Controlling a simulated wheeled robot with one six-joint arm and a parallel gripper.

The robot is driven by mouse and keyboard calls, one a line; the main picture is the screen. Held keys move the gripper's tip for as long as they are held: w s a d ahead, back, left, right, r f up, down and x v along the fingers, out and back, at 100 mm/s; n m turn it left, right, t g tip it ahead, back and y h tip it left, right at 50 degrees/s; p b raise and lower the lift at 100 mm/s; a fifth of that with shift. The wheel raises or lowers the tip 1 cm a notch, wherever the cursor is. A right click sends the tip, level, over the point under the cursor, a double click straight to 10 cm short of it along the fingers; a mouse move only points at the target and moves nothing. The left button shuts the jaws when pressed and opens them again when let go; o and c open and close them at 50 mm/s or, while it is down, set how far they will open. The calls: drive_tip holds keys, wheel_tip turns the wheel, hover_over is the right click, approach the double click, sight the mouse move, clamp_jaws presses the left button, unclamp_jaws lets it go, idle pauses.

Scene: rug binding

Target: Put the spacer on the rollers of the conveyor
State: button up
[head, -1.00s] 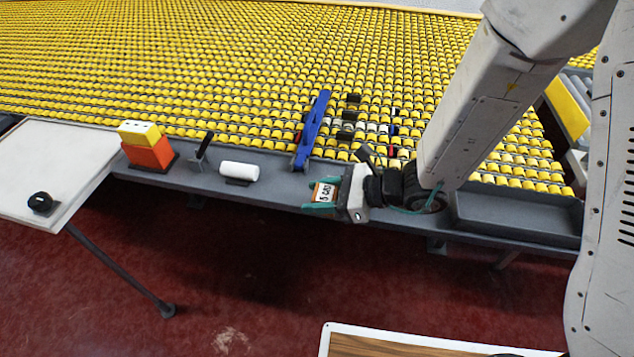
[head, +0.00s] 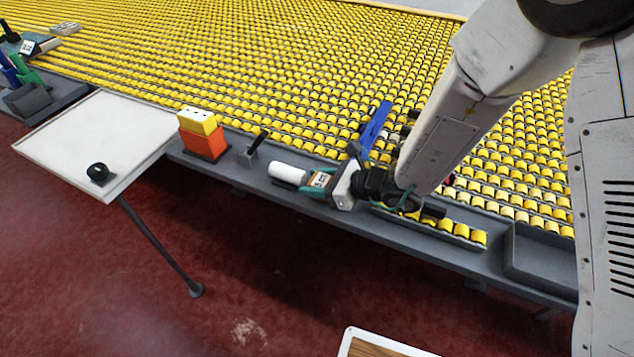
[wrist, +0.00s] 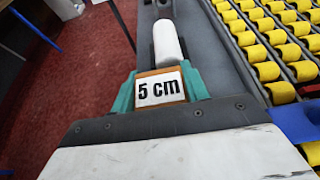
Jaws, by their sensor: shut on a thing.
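The spacer (head: 320,179) is a small block with a brown edge and a white label reading "5 cm" in the wrist view (wrist: 160,88). My gripper (head: 316,184) is shut on it, with a teal finger on each side, in the wrist view (wrist: 160,92) too. It holds the spacer over or just in front of the grey ledge; the exact height is unclear. The conveyor's yellow rollers (head: 290,85) spread behind the ledge, and they show at the right of the wrist view (wrist: 268,71).
A white cylinder (head: 287,171) lies on the ledge just beyond the spacer. An orange and yellow block (head: 203,143), a dark upright piece (head: 252,150) and a blue tool (head: 375,128) are near. A white side table (head: 70,130) holds a black round item (head: 98,173).

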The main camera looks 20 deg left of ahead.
drive_tip(key=shift+f, duration=0.45)
drive_tip(key=shift+f, duration=0.15)
drive_tip(key=o, duration=1)
drive_tip(key=shift+d+r, duration=0.25)
drive_tip(key=shift+r, duration=0.05)
drive_tip(key=v, duration=1.1)
drive_tip(key=shift+s+d, duration=0.1)
drive_tip(key=shift+d, duration=0.1)
